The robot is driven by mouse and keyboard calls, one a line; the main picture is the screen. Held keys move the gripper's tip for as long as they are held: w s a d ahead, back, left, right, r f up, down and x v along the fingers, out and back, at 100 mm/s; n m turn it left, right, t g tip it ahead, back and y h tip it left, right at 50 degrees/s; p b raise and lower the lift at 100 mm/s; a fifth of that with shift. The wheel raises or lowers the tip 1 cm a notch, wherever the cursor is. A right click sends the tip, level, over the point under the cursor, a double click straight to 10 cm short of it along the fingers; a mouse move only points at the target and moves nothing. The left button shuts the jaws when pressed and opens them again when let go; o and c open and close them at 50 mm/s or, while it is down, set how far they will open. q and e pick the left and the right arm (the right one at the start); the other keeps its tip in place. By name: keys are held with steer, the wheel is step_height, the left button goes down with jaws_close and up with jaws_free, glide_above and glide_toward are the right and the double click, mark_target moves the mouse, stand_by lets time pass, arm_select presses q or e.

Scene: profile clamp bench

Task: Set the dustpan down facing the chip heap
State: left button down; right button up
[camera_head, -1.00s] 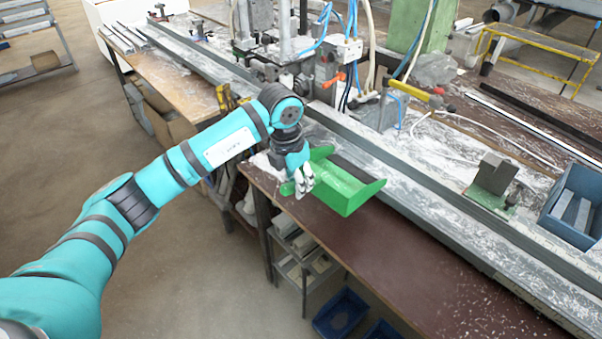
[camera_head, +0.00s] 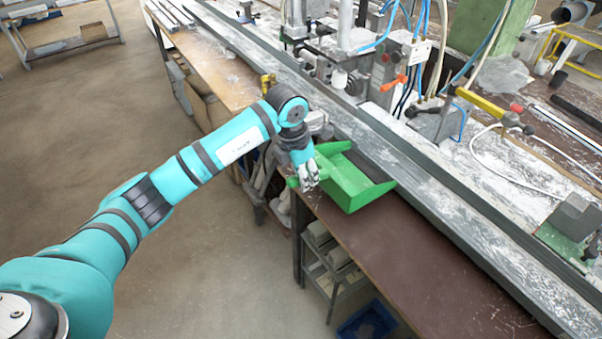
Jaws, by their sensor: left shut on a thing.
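The green dustpan (camera_head: 352,187) is at the near edge of the brown bench top, beside the long metal rail. My left gripper (camera_head: 309,183) is shut on the dustpan's handle at its left end. The fingers hide most of the handle. I cannot tell whether the pan's underside touches the bench. White chips (camera_head: 490,180) lie scattered over the machine bed, but I cannot make out one distinct chip heap. My right gripper is out of view.
The long metal rail (camera_head: 440,208) runs diagonally behind the dustpan, with clamps and hoses beyond it. The brown bench top (camera_head: 420,270) is mostly clear toward the lower right. A blue bin (camera_head: 368,322) sits below the bench. A green-based block (camera_head: 568,225) stands at right.

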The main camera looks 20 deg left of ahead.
arm_select(q)
steer(key=f+b, duration=0.1)
steer(key=f, duration=0.1)
steer(key=w+f+b, duration=0.1)
steer(key=shift+d+f+b, duration=0.3)
steer(key=shift+d+f, duration=0.05)
steer(key=shift+d, duration=0.05)
steer(key=shift+w+d+f+b, duration=0.15)
steer(key=shift+w+f+b, duration=0.1)
steer(key=shift+f+b, duration=0.2)
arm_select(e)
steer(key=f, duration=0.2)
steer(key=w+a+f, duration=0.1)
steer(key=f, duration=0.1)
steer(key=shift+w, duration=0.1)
arm_select(q)
steer(key=c, duration=1)
jaws_free()
steer(key=shift+o, duration=0.6)
steer(key=shift+s+f, duration=0.1)
steer(key=shift+f, duration=0.1)
steer(key=o, duration=0.9)
steer(key=shift+r, duration=0.1)
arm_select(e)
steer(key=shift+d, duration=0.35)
